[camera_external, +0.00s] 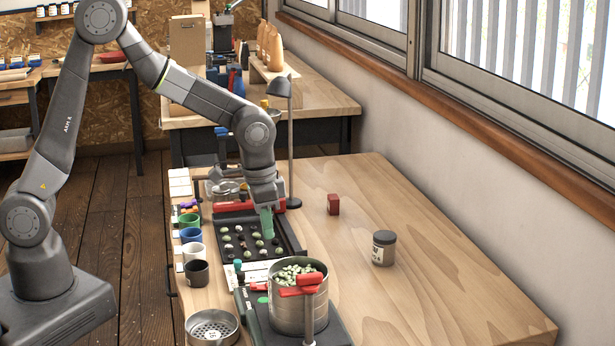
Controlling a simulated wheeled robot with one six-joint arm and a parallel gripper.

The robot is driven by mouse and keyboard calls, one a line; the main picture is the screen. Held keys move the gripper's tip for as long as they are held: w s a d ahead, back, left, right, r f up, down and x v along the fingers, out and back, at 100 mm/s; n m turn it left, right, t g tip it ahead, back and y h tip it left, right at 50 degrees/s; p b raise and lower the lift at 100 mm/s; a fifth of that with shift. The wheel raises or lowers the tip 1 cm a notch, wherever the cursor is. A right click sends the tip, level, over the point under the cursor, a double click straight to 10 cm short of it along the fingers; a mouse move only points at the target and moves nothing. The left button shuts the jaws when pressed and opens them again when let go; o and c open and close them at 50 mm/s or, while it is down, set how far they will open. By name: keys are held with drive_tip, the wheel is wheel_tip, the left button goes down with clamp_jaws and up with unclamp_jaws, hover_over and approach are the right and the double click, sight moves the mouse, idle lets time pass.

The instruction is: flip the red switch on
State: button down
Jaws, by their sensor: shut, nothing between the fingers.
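My gripper (267,224) points down over the dark tray (290,233) of small greenish and pale pieces, near its back right. Its greenish fingers are together and hold nothing. A small red block (333,204) stands alone on the wooden table to the right of my gripper, apart from it. It may be the red switch, but no lever or on/off marking can be made out. A red bar (234,208) lies along the back of the tray, partly behind my gripper. Whether my fingers touch the tray or its pieces cannot be told.
A metal pot (291,318) of pale green beans with a red part (302,285) stands in front. A grey jar (384,247) stands to the right. Several cups (190,235) line the left edge. A lamp (291,150) rises behind. The table's right side is mostly clear.

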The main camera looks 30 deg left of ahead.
drive_tip(key=shift+w+d+r, duration=0.1)
drive_tip(key=shift+r, duration=0.65)
drive_tip(key=shift+w+d+r, duration=0.1)
drive_tip(key=shift+r, duration=0.6)
drive_tip(key=shift+f, duration=0.1)
hover_over(264, 286)
wheel_tip(264, 286, down, 9)
drive_tip(key=shift+s+f, duration=0.1)
drive_tip(key=shift+f, duration=0.05)
drive_tip(key=shift+f+b, duration=0.3)
drive_tip(key=shift+f, duration=0.05)
drive_tip(key=r+b, duration=0.1)
drive_tip(key=b, duration=0.1)
drive_tip(key=shift+s+a+t+h+b, duration=0.1)
drive_tip(key=shift+t+h+b, duration=0.2)
wheel_tip(264, 286, up, 7)
drive_tip(key=shift+s+a+f, duration=0.2)
drive_tip(key=shift+s+a, duration=0.2)
